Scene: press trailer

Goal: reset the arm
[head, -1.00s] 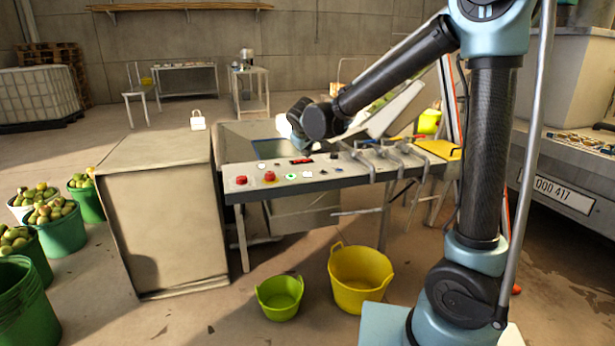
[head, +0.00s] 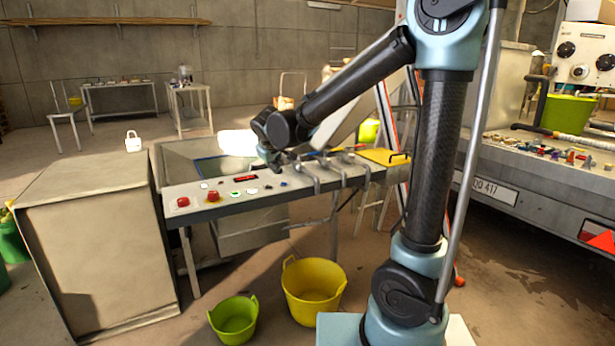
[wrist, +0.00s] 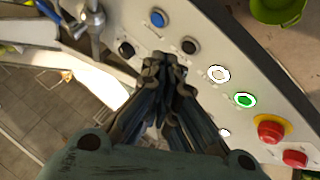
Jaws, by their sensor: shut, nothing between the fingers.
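My arm reaches left over a grey control panel (head: 230,209) in the head view. My gripper (head: 276,163) is small and dark there, at the panel's far side. In the wrist view my gripper (wrist: 165,65) is shut and empty, with its fingertips together. The fingertips appear over the panel (wrist: 208,22), between a black knob and another dark button. I cannot tell whether they touch it. A blue button (wrist: 158,18), a white-lit button (wrist: 219,74), a green-lit button (wrist: 245,100) and a red button (wrist: 271,130) lie around the gripper.
Metal clamps or levers (head: 310,177) stand on the panel right of my gripper. A beige cabinet (head: 95,235) stands left. Yellow (head: 314,290) and green (head: 234,320) tubs are on the floor in front. A trailer with a plate (head: 494,190) is on the right.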

